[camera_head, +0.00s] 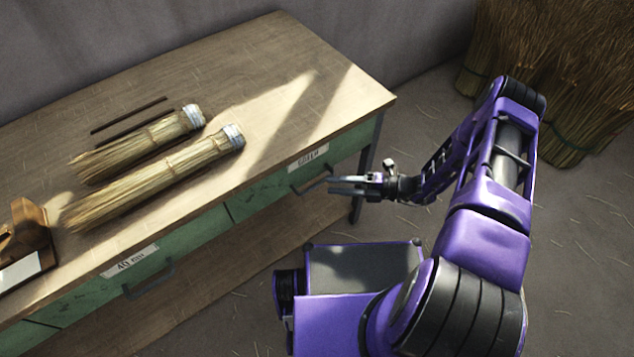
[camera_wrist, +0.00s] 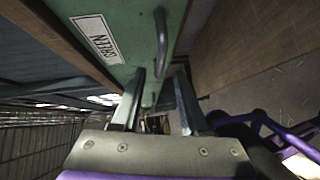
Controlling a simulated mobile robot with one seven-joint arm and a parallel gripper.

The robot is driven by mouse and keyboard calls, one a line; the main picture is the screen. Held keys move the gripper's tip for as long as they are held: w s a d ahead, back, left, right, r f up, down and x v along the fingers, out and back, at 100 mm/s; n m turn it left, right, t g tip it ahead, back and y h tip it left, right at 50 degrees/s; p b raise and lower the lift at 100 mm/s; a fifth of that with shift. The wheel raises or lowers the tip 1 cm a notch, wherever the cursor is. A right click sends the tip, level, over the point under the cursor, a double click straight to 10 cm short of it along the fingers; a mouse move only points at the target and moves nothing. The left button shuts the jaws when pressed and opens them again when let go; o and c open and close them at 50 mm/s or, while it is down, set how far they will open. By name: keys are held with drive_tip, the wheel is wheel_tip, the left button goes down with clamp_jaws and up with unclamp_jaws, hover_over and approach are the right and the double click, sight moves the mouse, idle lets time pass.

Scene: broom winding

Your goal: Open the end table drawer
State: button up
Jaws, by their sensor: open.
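The green end drawer (camera_head: 345,148) is at the right end of the wooden table and looks shut. A dark bar handle (camera_head: 314,182) sticks out from the drawer front; the same handle (camera_wrist: 161,42) stands out in the wrist view. My gripper (camera_head: 334,185) is close to the handle, on its right in the head view. In the wrist view my gripper's two fingers (camera_wrist: 160,75) are apart with nothing held. The handle lies beyond the fingertips, roughly in line with the gap. Contact cannot be told.
Two straw brooms (camera_head: 150,170) and thin dark rods (camera_head: 128,114) lie on the tabletop (camera_head: 250,85). Another green drawer (camera_head: 180,243) with its own handle is at left. A table leg (camera_head: 364,172) stands near my gripper. Straw bundles (camera_head: 560,60) stand back right.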

sight(317, 183)
drive_tip(key=x, duration=0.5)
drive_tip(key=shift+w+a, duration=0.1)
drive_tip(key=shift+a, duration=0.25)
clamp_jaws()
idle(1.1)
